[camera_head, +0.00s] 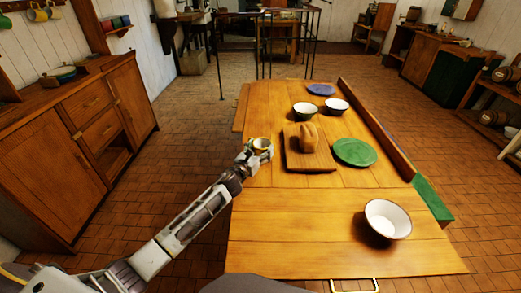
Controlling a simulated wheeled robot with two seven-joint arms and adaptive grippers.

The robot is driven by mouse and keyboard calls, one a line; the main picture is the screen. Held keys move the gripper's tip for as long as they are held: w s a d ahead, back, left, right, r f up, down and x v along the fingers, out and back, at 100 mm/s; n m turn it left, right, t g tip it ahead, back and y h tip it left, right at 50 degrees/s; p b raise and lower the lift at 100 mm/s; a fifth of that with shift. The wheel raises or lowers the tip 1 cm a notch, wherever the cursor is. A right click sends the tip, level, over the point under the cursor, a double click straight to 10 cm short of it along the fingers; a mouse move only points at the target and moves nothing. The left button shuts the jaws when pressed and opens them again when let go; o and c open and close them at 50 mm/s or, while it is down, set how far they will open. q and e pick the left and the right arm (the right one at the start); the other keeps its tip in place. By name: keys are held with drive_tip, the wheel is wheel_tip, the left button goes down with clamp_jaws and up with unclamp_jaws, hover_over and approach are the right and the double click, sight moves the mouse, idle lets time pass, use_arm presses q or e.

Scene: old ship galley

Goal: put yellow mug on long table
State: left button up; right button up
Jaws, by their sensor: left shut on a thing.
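The long wooden table (320,225) runs away from me through the middle of the view. My left arm reaches in from the lower left, and my left gripper (260,151) is at the table's left edge. It is shut on the yellow mug (261,143), which is small here and partly hidden by the fingers. The mug looks upright. I cannot tell whether its base touches the tabletop or is a little above it. My right gripper is not in view.
A cutting board (309,165) with bread (308,137) lies right of the gripper, beside a green plate (355,152). Bowls (305,111) and a blue plate (321,89) are farther back. A white bowl (387,219) stands near right. The table's near left is clear.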

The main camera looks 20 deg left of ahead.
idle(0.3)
use_arm(q)
drive_tip(key=o, duration=1.1)
drive_tip(key=shift+o, duration=0.2)
